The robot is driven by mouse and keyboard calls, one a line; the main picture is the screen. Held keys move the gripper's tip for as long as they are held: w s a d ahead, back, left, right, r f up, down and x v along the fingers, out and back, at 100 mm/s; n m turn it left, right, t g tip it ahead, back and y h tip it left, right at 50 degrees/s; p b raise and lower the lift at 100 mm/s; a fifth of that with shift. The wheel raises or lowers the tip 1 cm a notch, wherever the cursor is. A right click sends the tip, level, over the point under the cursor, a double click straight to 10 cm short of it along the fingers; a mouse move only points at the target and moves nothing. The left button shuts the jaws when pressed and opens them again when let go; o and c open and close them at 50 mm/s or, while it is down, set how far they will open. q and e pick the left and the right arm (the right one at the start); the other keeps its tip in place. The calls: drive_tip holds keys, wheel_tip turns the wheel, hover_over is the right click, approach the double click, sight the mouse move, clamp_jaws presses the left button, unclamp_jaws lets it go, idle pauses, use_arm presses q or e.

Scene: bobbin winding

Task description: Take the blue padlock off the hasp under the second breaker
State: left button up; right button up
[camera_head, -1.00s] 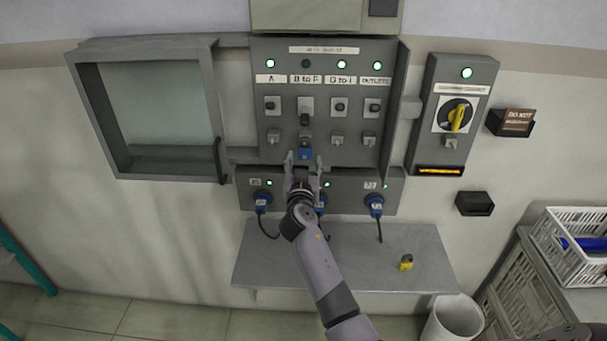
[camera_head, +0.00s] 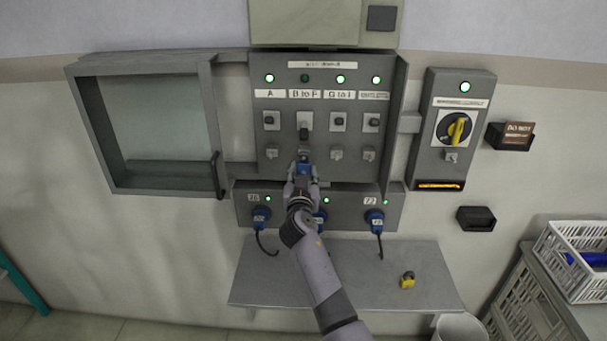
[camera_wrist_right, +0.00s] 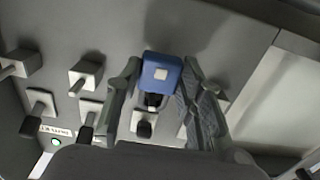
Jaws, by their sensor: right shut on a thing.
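The blue padlock (camera_head: 304,168) is at the hasp position under the second breaker (camera_head: 304,131), labelled "B to F". My right gripper (camera_head: 303,178) reaches up from below and is shut on it. In the right wrist view the padlock's blue body (camera_wrist_right: 161,72) is between the two fingers of the gripper (camera_wrist_right: 161,66). Part of its dark shackle shows below the body. The hasp is hidden, so I cannot tell whether the shackle still passes through it. The second breaker's lever points down, unlike its neighbours. My left gripper is out of view.
Below the panel (camera_head: 262,98) is a socket box (camera_head: 346,205) with blue plugs and hanging cables. A shelf (camera_head: 270,285) holds a yellow padlock (camera_head: 408,280). An open cabinet door (camera_head: 90,130) stands left. A yellow rotary switch (camera_head: 456,130) is right.

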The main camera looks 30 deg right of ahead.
drive_tip(key=c, duration=0.7)
drive_tip(key=shift+o, duration=0.2)
drive_tip(key=shift+f+b, duration=0.1)
drive_tip(key=shift+b, duration=0.35)
drive_tip(key=shift+r, duration=0.7)
drive_tip(key=shift+s+a+f+p, duration=0.15)
drive_tip(key=shift+s+p, duration=0.05)
drive_tip(key=shift+p, duration=0.1)
drive_tip(key=shift+v, duration=2.75)
